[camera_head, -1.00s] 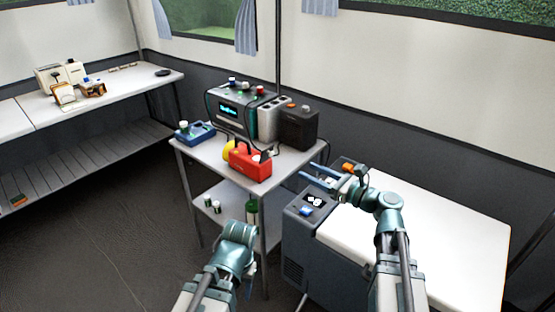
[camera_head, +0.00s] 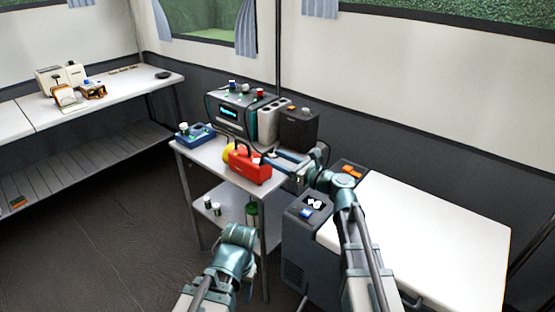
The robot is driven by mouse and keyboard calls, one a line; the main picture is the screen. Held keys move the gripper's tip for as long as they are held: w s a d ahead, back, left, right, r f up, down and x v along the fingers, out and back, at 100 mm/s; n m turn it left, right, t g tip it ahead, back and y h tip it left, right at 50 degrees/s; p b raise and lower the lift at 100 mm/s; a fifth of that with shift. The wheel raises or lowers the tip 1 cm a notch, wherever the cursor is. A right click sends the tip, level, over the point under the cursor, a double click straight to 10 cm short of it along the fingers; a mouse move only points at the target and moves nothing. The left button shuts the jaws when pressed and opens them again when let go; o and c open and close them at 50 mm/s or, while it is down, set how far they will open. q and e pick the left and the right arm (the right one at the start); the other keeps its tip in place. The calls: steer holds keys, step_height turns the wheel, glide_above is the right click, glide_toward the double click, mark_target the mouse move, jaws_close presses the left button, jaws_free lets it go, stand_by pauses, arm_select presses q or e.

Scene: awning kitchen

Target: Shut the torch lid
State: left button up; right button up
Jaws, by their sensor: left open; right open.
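The torch (camera_head: 250,167) is a red boxy body with a dark handle on top, lying on the small grey table. A yellow rounded part (camera_head: 229,153), which may be its lid, shows at its left end, partly hidden behind the red body. I cannot tell how far the lid stands open. My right gripper (camera_head: 276,160) is open and empty at the torch's right end, its fingers pointing left. I cannot tell whether they touch it. My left gripper (camera_head: 249,284) is low in front of the table, away from the torch, its fingers mostly hidden by its own wrist.
A dark device with a lit screen (camera_head: 229,113) and a black box (camera_head: 300,130) stand behind the torch. A blue case (camera_head: 195,134) lies at the table's left. A white-lidded cool box (camera_head: 430,235) stands on the right. A green bottle (camera_head: 251,214) is on the lower shelf.

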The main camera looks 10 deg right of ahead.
jaws_close()
stand_by(0.3)
